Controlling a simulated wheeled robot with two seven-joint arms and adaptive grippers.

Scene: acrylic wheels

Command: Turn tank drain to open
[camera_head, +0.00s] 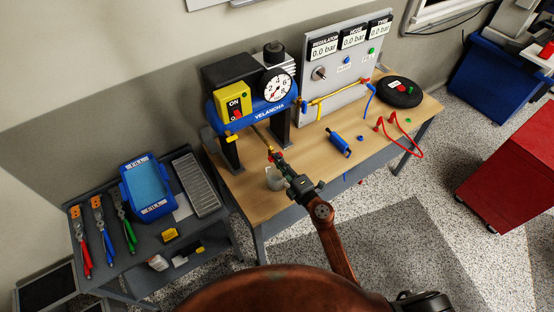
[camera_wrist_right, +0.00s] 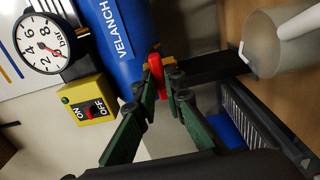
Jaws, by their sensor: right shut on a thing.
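The blue compressor tank (camera_head: 252,121) stands on black legs on the wooden bench; its side also shows in the right wrist view (camera_wrist_right: 112,30). The tank drain has a red handle (camera_wrist_right: 155,68) on a brass body under the tank. My right gripper (camera_wrist_right: 163,88) has its green fingers around the red handle, one on each side, shut on it. In the head view the right gripper (camera_head: 279,163) reaches in front of the tank, and the red handle is a small spot at its tips. My left gripper is not in view.
A clear cup (camera_head: 274,179) stands on the bench (camera_head: 240,187) close to my right gripper; it also shows in the wrist view (camera_wrist_right: 262,48). A yellow switch box (camera_head: 232,101) is on the tank's left.

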